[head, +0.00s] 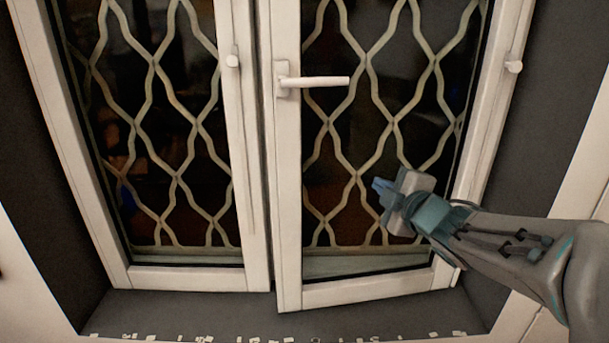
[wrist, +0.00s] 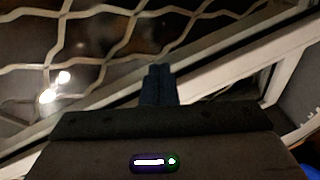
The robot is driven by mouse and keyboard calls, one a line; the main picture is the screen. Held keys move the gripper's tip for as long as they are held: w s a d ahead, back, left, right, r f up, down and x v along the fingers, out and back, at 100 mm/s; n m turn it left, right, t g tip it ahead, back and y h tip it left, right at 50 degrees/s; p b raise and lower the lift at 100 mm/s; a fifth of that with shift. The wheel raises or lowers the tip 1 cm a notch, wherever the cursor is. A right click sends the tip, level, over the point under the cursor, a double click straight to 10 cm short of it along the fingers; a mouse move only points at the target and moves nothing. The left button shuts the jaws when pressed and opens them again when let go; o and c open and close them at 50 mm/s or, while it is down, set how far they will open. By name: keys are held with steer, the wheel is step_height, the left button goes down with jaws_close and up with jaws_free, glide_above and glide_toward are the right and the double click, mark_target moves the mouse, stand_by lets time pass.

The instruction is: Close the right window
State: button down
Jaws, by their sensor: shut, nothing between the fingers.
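The right window (head: 287,200) has a white frame and stands slightly ajar, its lower left corner swung out toward me past the left window's frame. Its white handle (head: 315,82) points right, level. My gripper (head: 380,186) is in front of the right part of this window's pane, well below and right of the handle. Its blue fingers are shut together and empty; they also show in the wrist view (wrist: 159,84). In the wrist view a white frame bar (wrist: 225,68) runs diagonally behind the fingers. I cannot tell whether they touch the window.
The left window (head: 240,170) looks shut beside the right one. A pale wavy grille (head: 178,175) lies behind the panes. The dark sill (head: 190,310) below has small pale bits along its front edge. Dark reveal walls flank the windows.

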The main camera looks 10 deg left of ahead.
steer(key=s+a+n+g+y+b, duration=0.1)
steer(key=s+a+n+g+y, duration=0.4)
steer(key=a+n+g+y, duration=0.4)
steer(key=w+a, duration=0.2)
steer(key=a, duration=0.1)
steer(key=w+a+n+t+p, duration=0.1)
steer(key=w+a, duration=0.1)
steer(key=a, duration=0.2)
steer(key=w+a+n+t+p, duration=0.1)
steer(key=w+a, duration=0.2)
steer(key=a, duration=0.1)
steer(key=shift+a+f+h, duration=0.15)
steer(key=shift+h, duration=0.25)
steer(key=shift+w+a, duration=0.2)
steer(key=shift+w, duration=0.35)
steer(key=shift+t, duration=0.3)
